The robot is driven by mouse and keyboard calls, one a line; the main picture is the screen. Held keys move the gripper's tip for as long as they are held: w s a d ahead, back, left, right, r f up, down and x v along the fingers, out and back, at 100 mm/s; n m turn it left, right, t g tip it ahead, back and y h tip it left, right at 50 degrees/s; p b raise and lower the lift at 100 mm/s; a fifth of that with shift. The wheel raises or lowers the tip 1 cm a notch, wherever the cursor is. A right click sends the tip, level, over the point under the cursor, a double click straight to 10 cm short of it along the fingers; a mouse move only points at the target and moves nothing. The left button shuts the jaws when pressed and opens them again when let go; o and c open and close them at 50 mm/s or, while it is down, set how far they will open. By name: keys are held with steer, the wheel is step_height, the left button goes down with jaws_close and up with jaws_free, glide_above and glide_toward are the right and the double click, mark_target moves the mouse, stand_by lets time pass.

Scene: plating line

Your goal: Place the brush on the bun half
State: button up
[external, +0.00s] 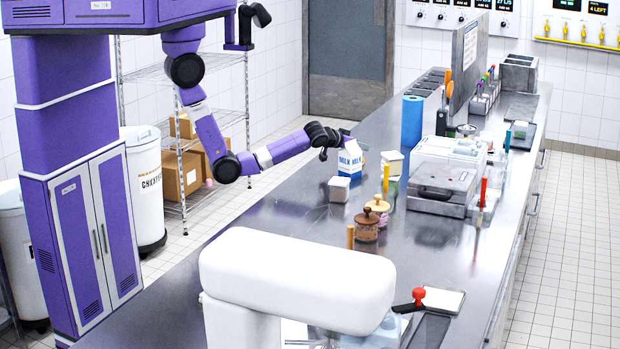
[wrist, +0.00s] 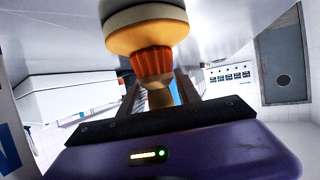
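My gripper (external: 326,148) is low over the counter's left part, behind the milk carton. In the wrist view, which is upside down, its two dark fingers (wrist: 160,85) stand apart on either side of the tan handle of what looks like the brush (wrist: 154,62). The brush has orange ribbed bristles. A blue gap shows between the handle and one finger. At the bristle end is a round tan and pale piece (wrist: 146,32), apparently the bun half; I cannot tell if they are attached. Neither can be made out in the external view.
Jars (external: 367,226), a blue roll (external: 411,122) and a grey machine (external: 440,180) stand further right. The counter's near left part (external: 270,210) is clear.

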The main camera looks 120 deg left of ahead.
steer(key=shift+o, duration=0.2)
steer(key=shift+r, duration=0.25)
steer(key=shift+s+d, duration=0.1)
steer(key=shift+d, duration=0.25)
steer(key=v, duration=1.1)
steer(key=shift+r+b, duration=0.25)
steer(key=shift+b, duration=0.2)
steer(key=shift+d, duration=0.1)
